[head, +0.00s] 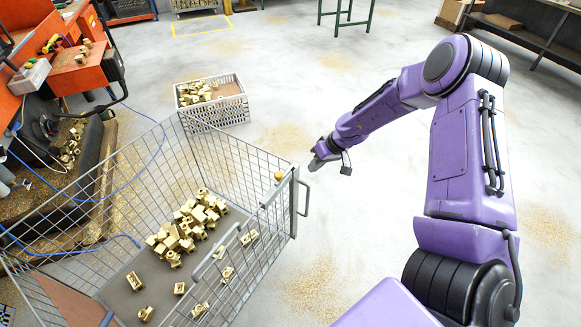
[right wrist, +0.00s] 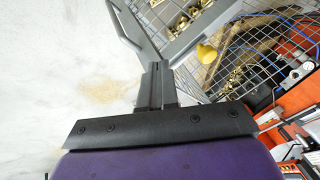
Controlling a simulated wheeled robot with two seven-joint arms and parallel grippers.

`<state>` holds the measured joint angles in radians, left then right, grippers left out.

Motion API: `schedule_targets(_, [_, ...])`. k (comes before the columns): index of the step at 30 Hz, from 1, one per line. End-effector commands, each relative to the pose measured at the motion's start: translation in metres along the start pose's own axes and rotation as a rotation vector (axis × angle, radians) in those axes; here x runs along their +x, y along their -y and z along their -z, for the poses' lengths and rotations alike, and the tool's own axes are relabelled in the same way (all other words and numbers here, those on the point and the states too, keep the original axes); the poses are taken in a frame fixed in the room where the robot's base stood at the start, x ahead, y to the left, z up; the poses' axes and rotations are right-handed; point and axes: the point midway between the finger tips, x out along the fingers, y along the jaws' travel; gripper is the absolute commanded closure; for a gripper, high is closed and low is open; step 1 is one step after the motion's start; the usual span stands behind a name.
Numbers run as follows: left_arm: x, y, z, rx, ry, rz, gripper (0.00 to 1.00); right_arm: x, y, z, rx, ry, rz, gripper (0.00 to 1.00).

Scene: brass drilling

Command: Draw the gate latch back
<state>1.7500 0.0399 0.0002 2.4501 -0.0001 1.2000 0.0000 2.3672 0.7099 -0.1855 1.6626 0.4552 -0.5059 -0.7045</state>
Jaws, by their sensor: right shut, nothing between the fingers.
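The wire cage cart (head: 160,145) stands at the left with a grey gate post (head: 294,204) at its near right corner. In the right wrist view the yellow knob (right wrist: 207,53) is to the right of the fingers. A grey loop handle (head: 306,198) sticks out from the post. My right gripper (head: 314,164) is shut and empty, just right of the knob and apart from it. Its closed fingers (right wrist: 157,85) show in the right wrist view. My left gripper is out of view.
Brass fittings (head: 185,225) lie heaped on the cart floor. A white crate (head: 212,112) of brass parts stands behind the cart. An orange machine (head: 78,70) and blue hose are at the left. The floor right of the cart is open, with scattered brass swarf.

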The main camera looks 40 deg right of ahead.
Motion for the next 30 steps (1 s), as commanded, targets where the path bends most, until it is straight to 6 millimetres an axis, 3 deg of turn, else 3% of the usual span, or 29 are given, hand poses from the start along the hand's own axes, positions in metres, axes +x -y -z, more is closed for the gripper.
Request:
schedule_targets(1, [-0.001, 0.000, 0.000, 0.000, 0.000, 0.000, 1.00, -0.019, -0.003, 0.017, -0.041, -0.027, 0.055, 1.00])
schedule_targets(3, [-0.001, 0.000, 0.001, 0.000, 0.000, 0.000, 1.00, -0.037, -0.006, 0.028, -0.095, -0.046, 0.111, 1.00])
schedule_targets(6, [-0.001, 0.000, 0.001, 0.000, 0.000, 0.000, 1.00, -0.049, -0.008, 0.034, -0.136, -0.059, 0.150, 1.00])
schedule_targets(16, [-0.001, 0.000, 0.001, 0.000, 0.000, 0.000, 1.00, -0.048, -0.007, 0.034, -0.144, -0.055, 0.155, 1.00])
schedule_targets(20, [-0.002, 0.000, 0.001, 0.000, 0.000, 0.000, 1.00, -0.034, -0.005, 0.034, -0.143, -0.051, 0.154, 1.00])
schedule_targets(30, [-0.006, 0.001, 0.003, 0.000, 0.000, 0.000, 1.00, 0.038, 0.006, 0.036, -0.143, -0.049, 0.152, 1.00])
